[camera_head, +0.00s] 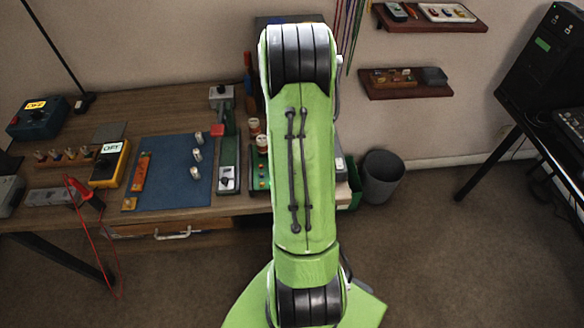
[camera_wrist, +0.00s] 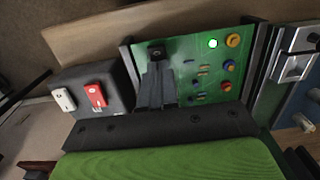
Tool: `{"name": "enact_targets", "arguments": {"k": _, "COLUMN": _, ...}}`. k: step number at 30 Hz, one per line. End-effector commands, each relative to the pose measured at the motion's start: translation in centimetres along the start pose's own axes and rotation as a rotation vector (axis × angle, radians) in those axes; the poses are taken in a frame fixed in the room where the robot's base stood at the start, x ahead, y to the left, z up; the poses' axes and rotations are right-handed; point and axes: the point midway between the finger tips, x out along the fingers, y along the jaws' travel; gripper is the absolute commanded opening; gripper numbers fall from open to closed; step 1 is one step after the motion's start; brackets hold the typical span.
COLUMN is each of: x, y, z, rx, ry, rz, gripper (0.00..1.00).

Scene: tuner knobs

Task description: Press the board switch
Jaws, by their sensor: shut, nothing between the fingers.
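The green circuit board (camera_wrist: 195,62) fills the upper middle of the wrist view. It carries a lit green-white light (camera_wrist: 212,43) and several small coloured parts. A small black switch-like part (camera_wrist: 157,49) sits near its upper left edge. My gripper (camera_wrist: 156,68) is shut and empty over the board's left part, its fingertips just below the black part; I cannot tell whether they touch. In the head view, a strip of the green board (camera_head: 261,172) shows left of my arm, which hides the rest and my gripper.
In the wrist view, a dark box (camera_wrist: 92,88) with a red rocker and a white switch stands close left of the board. A metal-edged device (camera_wrist: 295,66) is close right. In the head view, a blue mat (camera_head: 170,175) and a yellow-black box (camera_head: 109,163) lie left.

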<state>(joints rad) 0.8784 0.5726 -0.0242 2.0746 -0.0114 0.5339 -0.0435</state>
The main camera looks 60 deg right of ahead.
Motion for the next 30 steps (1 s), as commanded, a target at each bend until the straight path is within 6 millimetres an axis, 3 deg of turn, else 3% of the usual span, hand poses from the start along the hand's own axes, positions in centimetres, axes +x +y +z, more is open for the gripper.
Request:
{"name": "enact_targets", "arguments": {"k": 1, "x": 1.2, "y": 0.0, "z": 1.6, "rx": -0.001, "ry": -0.058, "rz": -0.002, "gripper": 0.00}}
{"name": "enact_targets", "arguments": {"k": 5, "x": 0.3, "y": -0.2, "z": 1.4, "rx": -0.002, "ry": -0.052, "rz": -0.001, "gripper": 0.00}}
{"name": "enact_targets", "arguments": {"k": 12, "x": -5.4, "y": -0.9, "z": -0.1, "rx": -0.005, "ry": -0.003, "rz": 0.000, "gripper": 0.00}}
{"name": "enact_targets", "arguments": {"k": 21, "x": -12.2, "y": -0.9, "z": -0.3, "rx": -0.004, "ry": 0.003, "rz": 0.000, "gripper": 0.00}}
{"name": "enact_targets", "arguments": {"k": 25, "x": -13.7, "y": -0.9, "z": -0.3, "rx": -0.004, "ry": 0.001, "rz": 0.001, "gripper": 0.00}}
{"name": "enact_targets", "arguments": {"k": 30, "x": -14.1, "y": -0.9, "z": -0.2, "rx": -0.004, "ry": 0.001, "rz": 0.000, "gripper": 0.00}}
